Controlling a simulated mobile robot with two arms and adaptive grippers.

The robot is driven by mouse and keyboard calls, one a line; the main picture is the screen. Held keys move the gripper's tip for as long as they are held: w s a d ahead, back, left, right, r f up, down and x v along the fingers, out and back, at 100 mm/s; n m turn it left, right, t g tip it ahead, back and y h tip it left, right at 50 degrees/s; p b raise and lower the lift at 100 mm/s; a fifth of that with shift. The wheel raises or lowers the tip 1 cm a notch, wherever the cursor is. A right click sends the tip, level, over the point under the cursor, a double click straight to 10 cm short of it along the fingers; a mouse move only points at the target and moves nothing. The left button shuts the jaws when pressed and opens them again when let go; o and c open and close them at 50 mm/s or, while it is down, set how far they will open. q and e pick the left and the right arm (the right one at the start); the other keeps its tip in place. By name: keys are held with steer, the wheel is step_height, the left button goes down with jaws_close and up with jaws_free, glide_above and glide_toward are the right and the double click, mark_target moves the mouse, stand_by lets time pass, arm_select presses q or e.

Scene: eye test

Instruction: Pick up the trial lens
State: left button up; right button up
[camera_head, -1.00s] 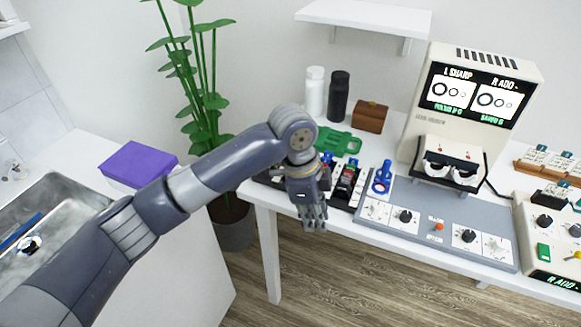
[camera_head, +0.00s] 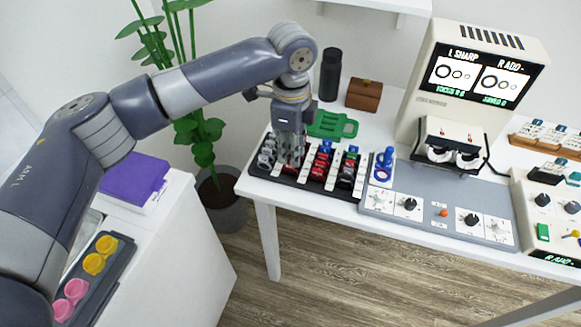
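A black lens tray (camera_head: 288,177) with white dividers lies at the table's left end. It holds rows of small lenses: grey ones (camera_head: 267,150) at the left, red ones (camera_head: 321,163) in the middle, and black, red and blue ones further right. Which one is the trial lens of the task is not clear. My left gripper (camera_head: 291,161) points down at the tray, between the grey and red rows. Its fingers hide what lies beneath, and I cannot tell whether they touch or hold a lens. My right gripper is not in view.
A green frame (camera_head: 333,125) lies behind the tray, and a blue item (camera_head: 383,165) stands at its right. A black bottle (camera_head: 330,76), a brown box (camera_head: 364,94) and the eye test machine (camera_head: 468,95) stand behind. A grey control panel (camera_head: 440,207) lies at the front.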

mark_target(290, 167)
arm_select(q)
steer(key=shift+w+a+f, duration=0.15)
steer(key=shift+w+f, duration=0.05)
steer(key=shift+f, duration=0.55)
steer(key=f, duration=0.4)
steer(key=shift+s+f+p, duration=0.15)
steer(key=shift+s+p, duration=0.15)
steer(key=shift+w+f, duration=0.2)
steer(key=shift+w, duration=0.15)
steer(key=shift+r, duration=0.1)
jaws_close()
